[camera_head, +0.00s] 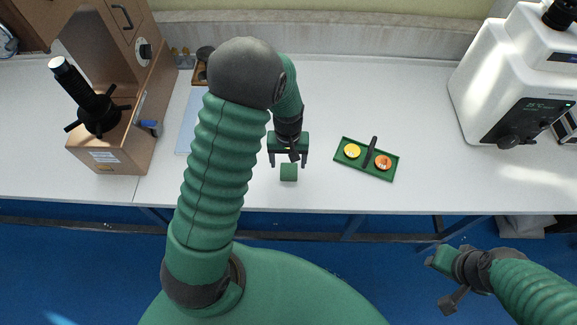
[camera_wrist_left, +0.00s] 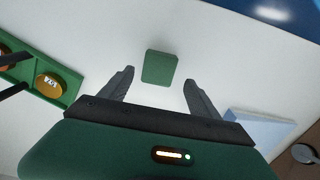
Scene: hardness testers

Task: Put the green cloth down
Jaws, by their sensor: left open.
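The green cloth (camera_head: 289,172) is a small folded square lying on the white table near its front edge. In the left wrist view the cloth (camera_wrist_left: 160,68) lies flat just beyond the fingertips, apart from both. My left gripper (camera_head: 288,163) is open and empty behind the cloth, and its spread fingers also show in the left wrist view (camera_wrist_left: 158,82). My right gripper (camera_head: 440,283) is low at the right, in front of the table and away from the cloth; its jaw state is unclear.
A green tray (camera_head: 344,161) with a yellow disc (camera_head: 352,150), an orange disc (camera_head: 383,161) and a dark handle stands right of the cloth. A brown tester (camera_head: 110,155) stands at left, a white tester (camera_head: 490,100) at right. A light blue pad (camera_head: 190,125) lies left.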

